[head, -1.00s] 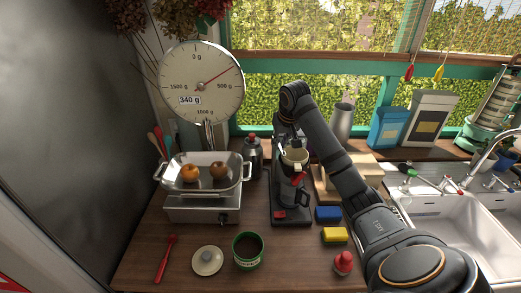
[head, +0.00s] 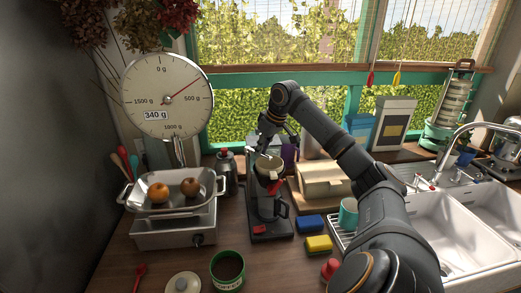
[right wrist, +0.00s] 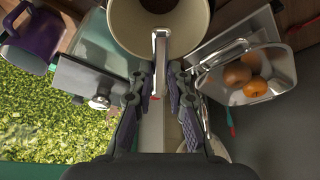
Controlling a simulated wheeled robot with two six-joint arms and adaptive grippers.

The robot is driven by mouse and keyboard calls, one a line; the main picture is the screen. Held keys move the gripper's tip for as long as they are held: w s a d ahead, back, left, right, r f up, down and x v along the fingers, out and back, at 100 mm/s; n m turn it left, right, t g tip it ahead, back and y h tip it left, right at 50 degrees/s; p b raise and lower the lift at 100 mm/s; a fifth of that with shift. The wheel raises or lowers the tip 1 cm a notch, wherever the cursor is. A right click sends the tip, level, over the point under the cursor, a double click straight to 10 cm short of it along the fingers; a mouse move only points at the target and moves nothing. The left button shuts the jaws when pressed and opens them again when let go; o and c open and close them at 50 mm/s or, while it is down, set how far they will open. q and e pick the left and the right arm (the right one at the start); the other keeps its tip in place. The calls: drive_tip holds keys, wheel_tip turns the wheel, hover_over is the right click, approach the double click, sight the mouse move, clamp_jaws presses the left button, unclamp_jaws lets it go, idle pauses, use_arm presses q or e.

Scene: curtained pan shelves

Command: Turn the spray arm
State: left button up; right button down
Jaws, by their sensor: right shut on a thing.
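The coffee maker (head: 268,215) stands on the counter, black with a red switch and a round beige filter basket (head: 270,168) at its top. My right gripper (head: 258,153) is at the back of the basket. In the right wrist view, the silver spray arm (right wrist: 160,48) reaches over the open basket (right wrist: 118,22). The right gripper's fingers (right wrist: 158,98) are on both sides of the spray arm's bar, shut on it. The exact contact is partly hidden by the fingers. My left gripper is not in view.
A dial scale (head: 167,95) with a metal pan (head: 145,187) holding fruit stands to the left. Blue (head: 310,223) and yellow (head: 319,244) sponges, a teal mug (head: 349,214) and a green tin (head: 228,270) are nearby. A wooden box (head: 325,180) is to the right, then the sink (head: 455,235).

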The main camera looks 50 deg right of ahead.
drive_tip(key=shift+r, duration=0.1)
idle(0.3)
drive_tip(key=c, duration=1.3)
unclamp_jaws()
drive_tip(key=shift+s+d, duration=0.1)
drive_tip(key=v, duration=1.2)
drive_tip(key=shift+s, duration=0.1)
